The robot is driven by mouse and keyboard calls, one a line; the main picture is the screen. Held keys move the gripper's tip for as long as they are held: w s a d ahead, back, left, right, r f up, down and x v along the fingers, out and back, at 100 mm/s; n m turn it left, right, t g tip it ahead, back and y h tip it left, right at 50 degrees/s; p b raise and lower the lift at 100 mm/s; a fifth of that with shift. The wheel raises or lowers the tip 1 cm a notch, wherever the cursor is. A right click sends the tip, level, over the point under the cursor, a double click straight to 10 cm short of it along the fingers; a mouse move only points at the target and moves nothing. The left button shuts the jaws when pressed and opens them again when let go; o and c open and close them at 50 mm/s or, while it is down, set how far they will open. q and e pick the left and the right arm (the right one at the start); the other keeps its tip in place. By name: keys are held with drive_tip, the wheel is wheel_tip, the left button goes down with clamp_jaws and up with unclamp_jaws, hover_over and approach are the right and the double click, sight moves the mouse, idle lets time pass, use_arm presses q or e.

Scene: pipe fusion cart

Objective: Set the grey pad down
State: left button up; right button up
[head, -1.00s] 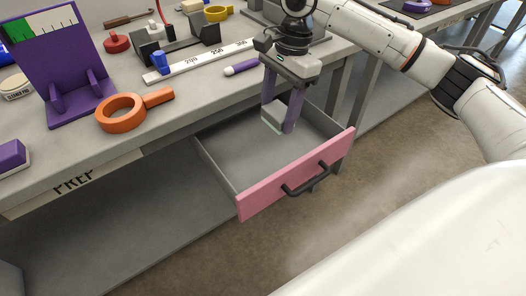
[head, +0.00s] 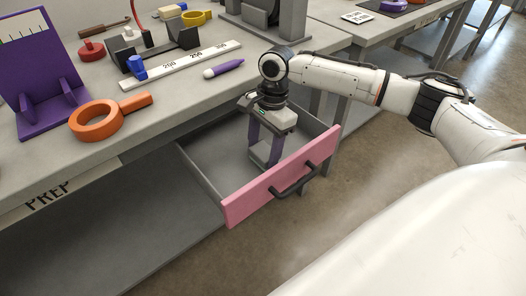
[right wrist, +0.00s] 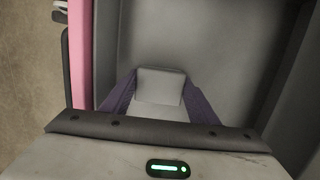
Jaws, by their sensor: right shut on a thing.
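The grey pad (right wrist: 160,85) is a light grey block between the two purple fingers of my right gripper (right wrist: 160,98) in the right wrist view. In the head view my right gripper (head: 264,158) points down inside the open drawer, near its pink front, and is shut on the pad (head: 261,153). The drawer (head: 222,158) is grey inside with a pink front panel (head: 285,178). I cannot tell whether the pad touches the drawer floor. My left gripper is not in view.
The bench top (head: 190,95) above the drawer holds an orange ring tool (head: 93,122), a purple stand (head: 42,100), a white ruler (head: 185,65) and a purple marker (head: 223,69). A dark handle (head: 296,180) sticks out from the drawer front. The drawer floor around the pad looks empty.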

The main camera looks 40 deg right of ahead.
sight(268, 148)
drive_tip(key=o, duration=0.9)
drive_tip(key=shift+o, duration=0.2)
drive_tip(key=shift+f, duration=0.1)
wheel_tip(268, 148, up, 12)
drive_tip(key=d+p, duration=0.1)
drive_tip(key=p, duration=0.1)
drive_tip(key=shift+d, duration=0.4)
